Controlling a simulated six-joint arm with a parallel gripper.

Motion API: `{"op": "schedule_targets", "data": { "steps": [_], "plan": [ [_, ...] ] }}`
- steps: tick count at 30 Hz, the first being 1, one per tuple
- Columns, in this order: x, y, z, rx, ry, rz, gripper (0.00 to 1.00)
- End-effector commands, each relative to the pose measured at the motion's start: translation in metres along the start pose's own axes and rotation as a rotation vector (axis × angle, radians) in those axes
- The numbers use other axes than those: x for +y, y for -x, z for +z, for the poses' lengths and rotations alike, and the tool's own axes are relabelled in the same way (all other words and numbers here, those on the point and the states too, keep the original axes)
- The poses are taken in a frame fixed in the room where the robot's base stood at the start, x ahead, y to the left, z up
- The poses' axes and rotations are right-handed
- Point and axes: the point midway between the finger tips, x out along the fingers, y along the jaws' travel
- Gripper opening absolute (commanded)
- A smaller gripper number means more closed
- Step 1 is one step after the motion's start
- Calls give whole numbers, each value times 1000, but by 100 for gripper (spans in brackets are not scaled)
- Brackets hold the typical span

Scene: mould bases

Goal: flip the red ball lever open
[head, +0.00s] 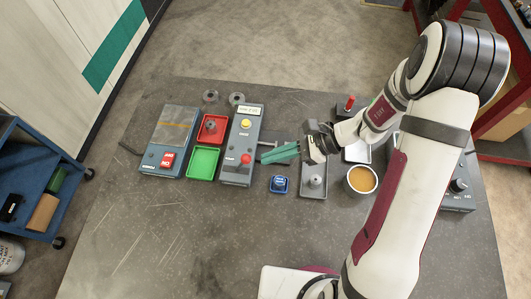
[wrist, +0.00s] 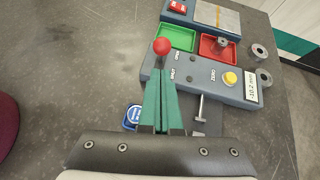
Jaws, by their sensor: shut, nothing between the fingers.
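The red ball (head: 246,158) of the lever sits near the front end of a blue-grey box (head: 242,135) with a yellow button and a small display. In the wrist view the red ball (wrist: 161,46) shows just past my fingertips, beside small printed labels. The display on the box (wrist: 210,77) reads about -10.2 mm. My gripper (head: 266,157) has green fingers, shut and empty, reaching in from the right. In the wrist view the fingertips (wrist: 160,68) point at the ball. I cannot tell whether they touch it. The lever's stem is mostly hidden.
A green tray (head: 202,161) and a red tray (head: 212,128) lie left of the box, with a box bearing a red switch (head: 167,160) beyond. The front table is clear.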

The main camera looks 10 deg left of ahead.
Motion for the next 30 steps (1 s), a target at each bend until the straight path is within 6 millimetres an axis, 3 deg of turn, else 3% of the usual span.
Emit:
{"op": "schedule_targets", "data": {
  "steps": [6,30],
  "plan": [
    [0,-11,12,0,1,0,0],
    [-2,-14,22,80,-9,12,0]
  ]
}}
